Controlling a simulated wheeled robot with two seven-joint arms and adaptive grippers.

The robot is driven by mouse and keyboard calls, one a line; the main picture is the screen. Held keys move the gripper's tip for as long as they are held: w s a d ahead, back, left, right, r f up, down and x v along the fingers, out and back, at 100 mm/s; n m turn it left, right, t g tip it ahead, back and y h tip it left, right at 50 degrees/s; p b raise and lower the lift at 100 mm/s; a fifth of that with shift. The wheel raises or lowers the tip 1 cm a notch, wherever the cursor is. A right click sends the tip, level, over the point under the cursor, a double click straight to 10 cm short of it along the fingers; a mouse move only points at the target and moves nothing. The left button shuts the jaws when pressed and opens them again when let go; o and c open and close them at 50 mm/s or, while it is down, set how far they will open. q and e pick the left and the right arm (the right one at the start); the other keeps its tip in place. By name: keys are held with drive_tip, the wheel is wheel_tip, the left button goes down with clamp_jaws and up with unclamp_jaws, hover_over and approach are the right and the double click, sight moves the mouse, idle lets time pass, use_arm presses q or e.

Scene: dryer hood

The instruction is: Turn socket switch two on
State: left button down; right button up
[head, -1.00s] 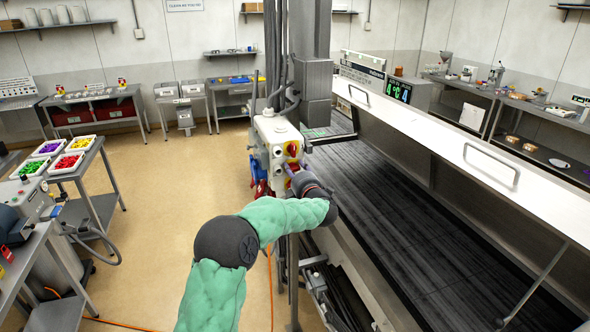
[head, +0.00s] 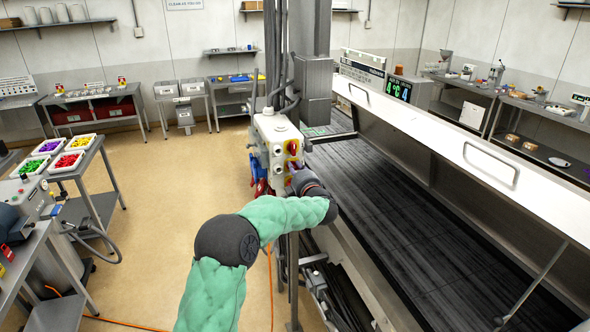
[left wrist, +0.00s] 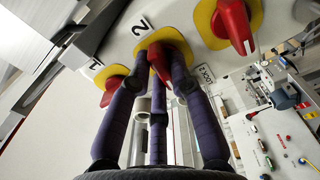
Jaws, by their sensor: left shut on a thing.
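The socket box (head: 266,126) is a pale box with red knobs on yellow plates, mounted beside the dark column. In the left wrist view, switch two (left wrist: 159,62) is a red knob on a yellow plate, beside a printed "2". My left gripper (left wrist: 158,72) has its purple fingers around this knob, shut on it; the fingers hide part of it. In the head view my left gripper (head: 294,170) is at the box's right face. The switch one knob (left wrist: 110,90) is at the left, by a printed "1". My right gripper is not in view.
The floor (head: 170,190) left of the box is clear.

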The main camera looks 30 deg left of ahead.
use_arm(q)
drive_tip(key=m+p, duration=0.2)
drive_tip(key=m, duration=0.6)
drive_tip(key=shift+w+d+p, duration=0.1)
drive_tip(key=shift+p, duration=0.2)
drive_tip(key=m+p, duration=0.2)
drive_tip(key=m, duration=0.2)
drive_tip(key=shift+f, duration=0.1)
drive_tip(key=shift+f+m+p, duration=0.15)
drive_tip(key=shift+m+p, duration=0.8)
drive_tip(key=shift+m, duration=1.15)
drive_tip(key=c, duration=1.1)
unclamp_jaws()
